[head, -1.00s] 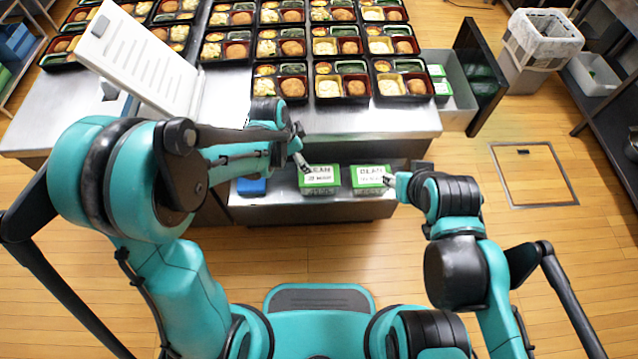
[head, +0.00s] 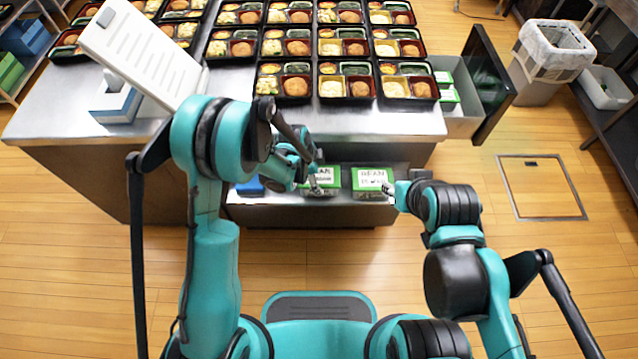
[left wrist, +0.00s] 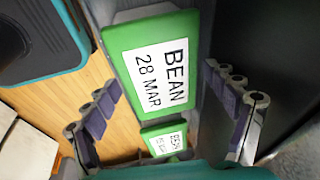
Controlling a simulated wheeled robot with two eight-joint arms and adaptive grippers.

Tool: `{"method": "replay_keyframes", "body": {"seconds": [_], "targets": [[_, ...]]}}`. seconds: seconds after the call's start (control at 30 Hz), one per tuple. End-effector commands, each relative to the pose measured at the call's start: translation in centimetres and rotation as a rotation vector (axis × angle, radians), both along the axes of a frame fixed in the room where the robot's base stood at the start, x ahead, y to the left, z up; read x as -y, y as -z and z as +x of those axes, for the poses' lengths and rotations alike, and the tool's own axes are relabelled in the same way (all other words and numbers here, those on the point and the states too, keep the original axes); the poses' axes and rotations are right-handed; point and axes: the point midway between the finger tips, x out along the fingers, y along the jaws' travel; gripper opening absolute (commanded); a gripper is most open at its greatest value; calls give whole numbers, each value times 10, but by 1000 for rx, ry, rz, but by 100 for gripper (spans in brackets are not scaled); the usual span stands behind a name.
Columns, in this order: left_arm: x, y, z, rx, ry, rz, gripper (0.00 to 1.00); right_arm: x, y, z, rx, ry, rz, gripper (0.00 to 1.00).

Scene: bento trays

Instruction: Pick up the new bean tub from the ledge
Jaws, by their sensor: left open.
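Two green-lidded bean tubs with white labels stand on the ledge (head: 290,215) below the counter. The left tub (head: 322,190) is partly hidden by my left gripper (head: 314,180), which is over it. In the left wrist view, a tub (left wrist: 155,62) labelled "BEAN 28 MAR" lies between the spread fingers of my left gripper (left wrist: 165,115), with no clear contact. The second tub's label (left wrist: 167,145) is too small to read surely. The right tub (head: 372,182) has my right gripper (head: 389,189) close by its right side; its jaws are too small to judge.
A blue item (head: 250,187) sits on the ledge left of the tubs. Filled bento trays (head: 343,100) cover the counter (head: 350,122) above. An open drawer (head: 462,122) with green-and-white tubs juts out at right. A white panel (head: 140,55) stands at left.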

Motion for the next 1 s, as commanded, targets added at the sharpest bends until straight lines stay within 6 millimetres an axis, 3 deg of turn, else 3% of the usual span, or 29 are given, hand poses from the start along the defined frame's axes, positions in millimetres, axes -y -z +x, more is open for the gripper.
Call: {"method": "replay_keyframes", "body": {"seconds": [0.1, 0.33, 0.53, 0.83, 1.0], "targets": [[4, 17, 2, 0, 0, 0, 86, 0, 9, 0, 0, 0, 0, 40], [4, 17, 2, 1, -1, 0, 86, 0, 7, 0, 0, 0, 0, 40], [4, 17, 2, 0, -1, 0, 33, 0, 7, 0, 0, 0, 0, 40], [4, 15, 2, 0, -1, 0, 32, 0, 7, 0, 0, 0, 0, 40], [4, 3, 2, 0, -1, 0, 32, 0, 0, 0, 0, 0, 0, 40]]}}
